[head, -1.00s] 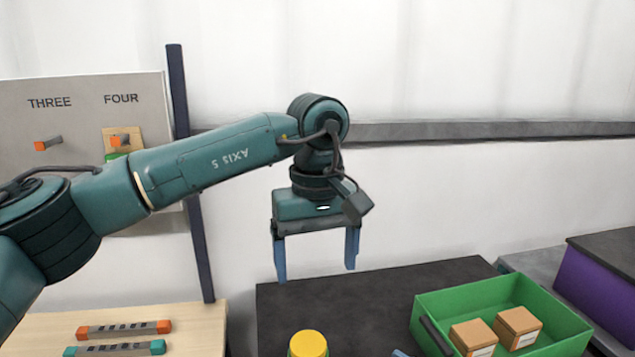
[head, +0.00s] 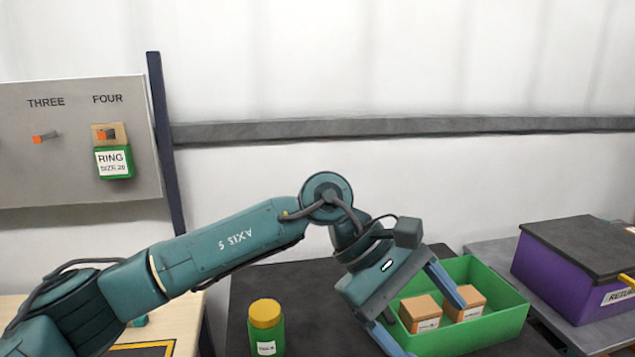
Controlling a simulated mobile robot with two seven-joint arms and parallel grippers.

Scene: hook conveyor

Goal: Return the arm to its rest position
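My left arm comes in from the left, and its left gripper (head: 425,318) hangs tilted over the dark table, in front of the green bin. Its two blue fingers are spread wide with nothing seen between them that it grips. One finger overlaps the view of the cardboard boxes in the bin, and the other points down towards the bottom edge. The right gripper is not in view.
A green bin (head: 505,325) holds cardboard boxes (head: 420,314). A yellow-lidded green jar (head: 266,328) stands on the dark table (head: 290,280). A purple box (head: 560,275) is at right. A green ring package (head: 114,163) hangs under FOUR on the grey board (head: 50,180).

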